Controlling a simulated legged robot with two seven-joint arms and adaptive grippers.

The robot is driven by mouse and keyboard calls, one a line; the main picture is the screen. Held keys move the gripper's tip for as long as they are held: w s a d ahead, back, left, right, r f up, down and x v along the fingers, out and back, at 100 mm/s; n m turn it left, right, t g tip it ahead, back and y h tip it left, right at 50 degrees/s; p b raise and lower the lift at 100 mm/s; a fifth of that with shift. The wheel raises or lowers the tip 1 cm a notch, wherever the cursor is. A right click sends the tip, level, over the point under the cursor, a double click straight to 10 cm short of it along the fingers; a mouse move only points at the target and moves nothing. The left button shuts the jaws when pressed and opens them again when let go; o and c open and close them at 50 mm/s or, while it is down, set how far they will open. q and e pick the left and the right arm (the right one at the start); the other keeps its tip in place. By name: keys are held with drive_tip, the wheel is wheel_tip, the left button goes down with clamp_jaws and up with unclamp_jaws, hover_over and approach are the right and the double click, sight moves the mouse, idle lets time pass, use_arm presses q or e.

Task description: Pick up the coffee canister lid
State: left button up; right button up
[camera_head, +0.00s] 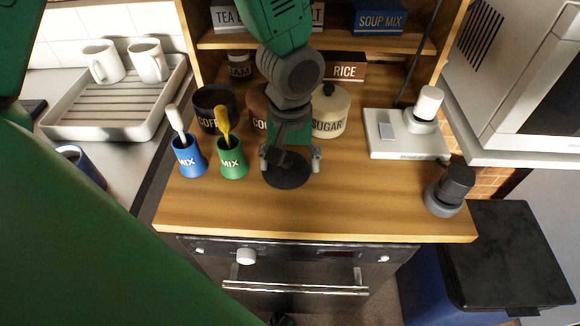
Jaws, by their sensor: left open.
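A dark, round, flat lid (287,178) lies on the wooden counter, and I take it for the coffee canister lid. My left gripper (290,157) is over it, pointing down, with its fingers apart on either side of the lid's middle. The gripper hides part of the lid, and I cannot tell whether the fingers touch it. The dark coffee canister (209,119) stands behind and to the left, with its top uncovered.
A blue cup (188,160) and a green cup (232,163), each holding a utensil, stand left of the lid. A sugar canister (330,122) and a partly hidden brown canister (258,112) stand behind. A white scale-like device (393,146) and a dark grinder-like object (447,193) are right. The front counter is clear.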

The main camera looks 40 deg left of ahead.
use_arm(q)
drive_tip(key=shift+s+a, duration=0.1)
drive_tip(key=shift+a, duration=0.2)
drive_tip(key=c, duration=1.1)
drive_tip(key=shift+s+a+f, duration=0.1)
drive_tip(key=shift+a, duration=0.2)
clamp_jaws()
drive_tip(key=shift+d, duration=0.1)
use_arm(e)
drive_tip(key=shift+s+a+r, duration=0.15)
drive_tip(key=shift+a, duration=0.2)
use_arm(q)
drive_tip(key=shift+d, duration=0.1)
